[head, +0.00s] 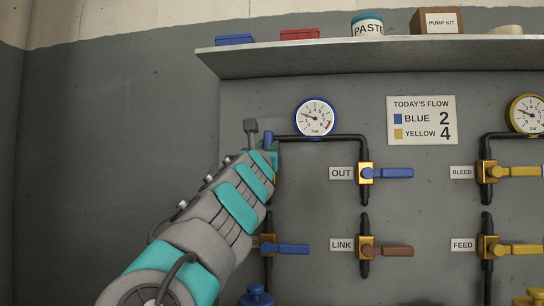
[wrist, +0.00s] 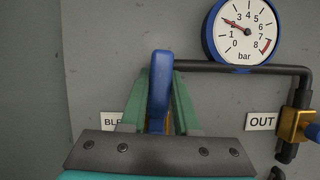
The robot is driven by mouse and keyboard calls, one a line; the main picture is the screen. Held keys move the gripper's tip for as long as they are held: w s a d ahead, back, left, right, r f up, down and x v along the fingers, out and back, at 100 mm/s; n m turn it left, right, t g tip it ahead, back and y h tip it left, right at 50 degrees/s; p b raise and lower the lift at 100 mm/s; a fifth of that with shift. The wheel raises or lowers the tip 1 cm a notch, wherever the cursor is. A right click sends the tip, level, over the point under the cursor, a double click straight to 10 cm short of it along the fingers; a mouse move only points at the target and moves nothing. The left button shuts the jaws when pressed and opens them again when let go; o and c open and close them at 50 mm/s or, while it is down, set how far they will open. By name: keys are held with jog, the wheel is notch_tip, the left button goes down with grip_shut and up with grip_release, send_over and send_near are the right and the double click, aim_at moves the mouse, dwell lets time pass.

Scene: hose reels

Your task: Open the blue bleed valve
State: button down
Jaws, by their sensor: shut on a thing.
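The blue bleed valve handle (wrist: 160,80) stands upright between my fingers in the wrist view. Its top also shows above my gripper in the head view (head: 268,138). My gripper (wrist: 160,108) is shut on this handle, with a green finger on each side. In the head view my gripper (head: 268,158) covers most of the valve body and its label. In the wrist view the label (wrist: 112,121) is partly hidden and reads "BLE".
A blue-rimmed gauge (head: 315,117) sits on the black pipe to the right, its needle near 2. The OUT valve (head: 366,173), brown-handled LINK valve (head: 366,250) and yellow-handled BLEED valve (head: 487,172) are further right. A blue handle (head: 292,249) lies below. A shelf (head: 370,58) runs above.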

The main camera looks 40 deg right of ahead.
jog(key=shift+w+a+n+t, duration=0.2)
jog(key=shift+n+t, duration=0.2)
jog(key=shift+n, duration=0.2)
jog(key=c, duration=0.6)
grip_release()
jog(key=shift+c, duration=0.2)
jog(key=shift+y, duration=0.3)
jog(key=shift+b, duration=0.3)
jog(key=b+v, duration=0.2)
jog(key=v, duration=0.5)
jog(key=shift+s+a+f+b, duration=0.15)
jog(key=shift+s+a+b, duration=0.1)
jog(key=shift+b, duration=0.15)
